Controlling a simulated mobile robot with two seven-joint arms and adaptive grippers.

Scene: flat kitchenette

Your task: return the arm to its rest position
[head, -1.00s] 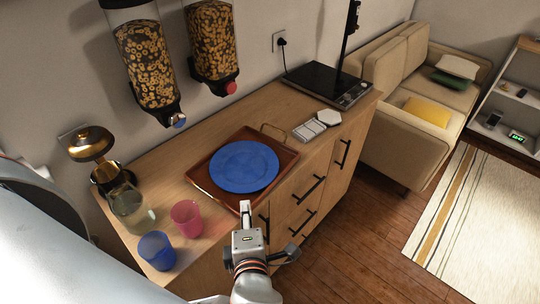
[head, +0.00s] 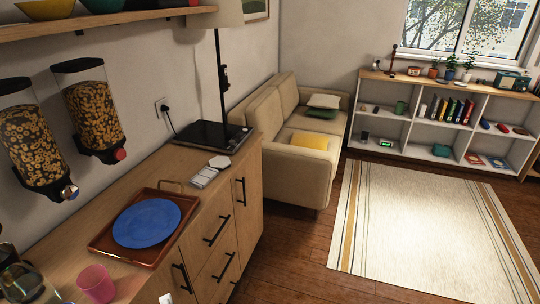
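Only a small pale fingertip of a gripper (head: 166,298), seemingly my left, shows at the bottom edge of the head view. It is in front of the cabinet, below the red-brown tray (head: 104,246). The rest of that gripper and its arm are out of the picture, so whether it is open or shut cannot be told. My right gripper is not in view.
A blue plate (head: 147,223) lies on the tray on the wooden cabinet. A pink cup (head: 96,284) and a glass jug (head: 22,284) stand at lower left. Cereal dispensers (head: 94,113) hang above. The striped rug (head: 425,220) is clear.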

